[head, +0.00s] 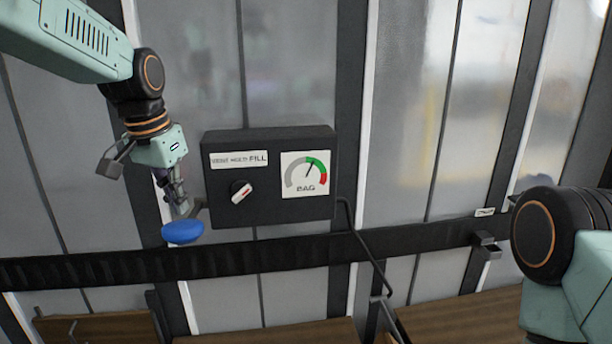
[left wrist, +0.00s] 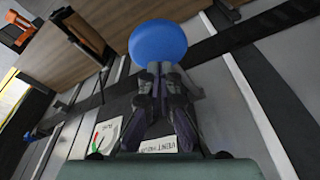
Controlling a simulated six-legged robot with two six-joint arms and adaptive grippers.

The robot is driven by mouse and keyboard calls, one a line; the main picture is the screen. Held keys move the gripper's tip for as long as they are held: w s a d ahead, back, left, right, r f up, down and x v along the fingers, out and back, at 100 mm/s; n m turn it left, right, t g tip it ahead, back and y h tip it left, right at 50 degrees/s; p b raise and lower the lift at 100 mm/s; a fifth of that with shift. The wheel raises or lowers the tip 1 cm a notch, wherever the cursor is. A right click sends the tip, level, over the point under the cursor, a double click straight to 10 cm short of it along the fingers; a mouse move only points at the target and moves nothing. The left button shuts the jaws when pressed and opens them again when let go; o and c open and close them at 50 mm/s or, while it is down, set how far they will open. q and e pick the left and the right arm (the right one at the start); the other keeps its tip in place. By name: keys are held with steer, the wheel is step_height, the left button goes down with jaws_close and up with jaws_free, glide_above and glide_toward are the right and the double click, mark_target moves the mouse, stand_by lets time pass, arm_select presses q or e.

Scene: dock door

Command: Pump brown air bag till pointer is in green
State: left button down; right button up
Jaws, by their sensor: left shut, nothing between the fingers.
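A black control box (head: 268,215) on the wall carries a VENT HOLD FILL label (head: 239,159), a knob (head: 241,191) and a BAG gauge (head: 304,186). The knob's white and red mark points up and right, toward the FILL side. The gauge pointer leans slightly right of upright, in the green part. The gauge also shows in the left wrist view (left wrist: 106,136). My left gripper (head: 186,209) is shut and empty, left of the box. Its fingertips are at a blue disc (head: 183,232), also seen in the left wrist view (left wrist: 158,43); contact is unclear. I cannot make out a brown air bag.
A black horizontal rail (head: 110,266) crosses the wall below the box. A dark pipe (head: 372,259) runs down from the box's right side. Brown wood-like surfaces (head: 270,331) lie along the bottom. A small metal bracket (head: 486,244) sits on the rail at right.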

arm_select(q)
steer(key=shift+r, duration=0.1)
steer(key=shift+r, duration=2.4)
